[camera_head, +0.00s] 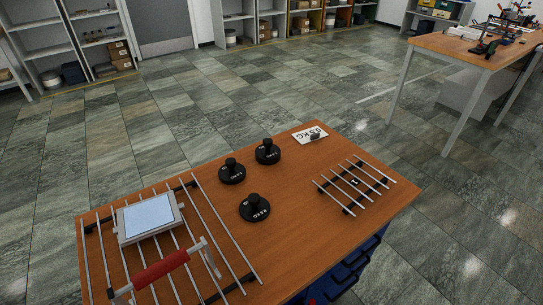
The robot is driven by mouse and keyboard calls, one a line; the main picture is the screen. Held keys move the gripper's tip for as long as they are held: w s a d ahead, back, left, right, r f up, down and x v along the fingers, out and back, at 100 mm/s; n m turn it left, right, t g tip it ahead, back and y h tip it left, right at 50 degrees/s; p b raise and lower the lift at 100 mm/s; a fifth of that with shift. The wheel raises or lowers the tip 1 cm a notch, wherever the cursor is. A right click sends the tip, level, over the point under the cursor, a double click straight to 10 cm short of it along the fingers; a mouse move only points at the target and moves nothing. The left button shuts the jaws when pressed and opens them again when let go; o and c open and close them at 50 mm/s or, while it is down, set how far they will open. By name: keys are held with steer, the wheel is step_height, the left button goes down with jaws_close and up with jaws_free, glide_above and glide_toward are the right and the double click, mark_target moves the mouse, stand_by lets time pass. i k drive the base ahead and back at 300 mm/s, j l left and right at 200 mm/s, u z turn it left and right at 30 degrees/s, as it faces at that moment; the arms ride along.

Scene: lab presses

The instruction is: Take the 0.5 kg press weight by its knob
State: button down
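Three black round press weights with upright knobs stand on the wooden table top: one at the back (268,153), one left of it (232,173), and one nearer the front (254,208). Each has small white lettering; it is too small to read surely, so I cannot tell which is the 0.5 kg one. A white card (311,134) lettered upside down, seemingly "0.5 KG", is at the table's back edge with a small dark piece at its front. My gripper is not in view.
A metal-bar rack (355,185) is on the right of the table (300,230). A larger rack (225,225) at left carries a pale-topped plate (149,216). A red handle (161,270) on grey posts rises near it. Another table (470,50) stands far right; floor between is clear.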

mark_target(255, 208)
steer(key=i+l+u, duration=0.15)
steer(key=i, duration=0.3)
steer(key=i+l+u, duration=0.15)
steer(key=i, duration=0.3)
steer(key=i+l+u, duration=0.1)
steer(key=i+l, duration=0.3)
